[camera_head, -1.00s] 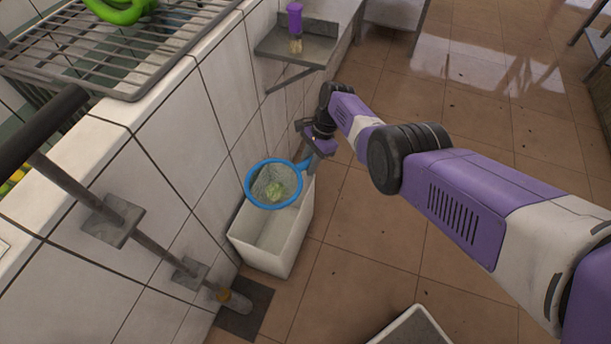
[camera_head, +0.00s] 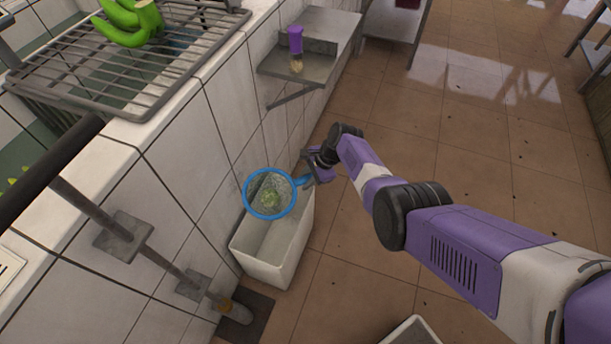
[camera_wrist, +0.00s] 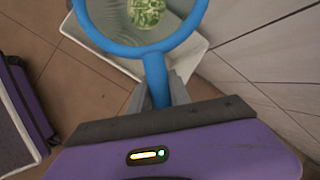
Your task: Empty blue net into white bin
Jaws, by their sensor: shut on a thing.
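My gripper (camera_head: 313,180) is shut on the handle of the blue net (camera_head: 247,197). The net's blue hoop is held above the far end of the white bin (camera_head: 263,272), close to the tiled wall. A pale green leafy lump (camera_head: 270,198) lies in the mesh. In the wrist view the blue handle sits between the fingers of my gripper (camera_wrist: 160,92), the net's hoop (camera_wrist: 96,38) is ahead, and the green lump (camera_wrist: 146,12) shows inside it. The white bin (camera_wrist: 197,50) is below the hoop. The visible part of the bin's inside looks empty.
A grey wall shelf (camera_head: 318,68) with a purple-handled brush (camera_head: 296,45) is beyond the bin. A wire rack (camera_head: 120,75) with green bananas (camera_head: 135,25) lies on the counter. A dark rail (camera_head: 75,195) runs along the wall. Tiled floor (camera_head: 400,130) is open to the right.

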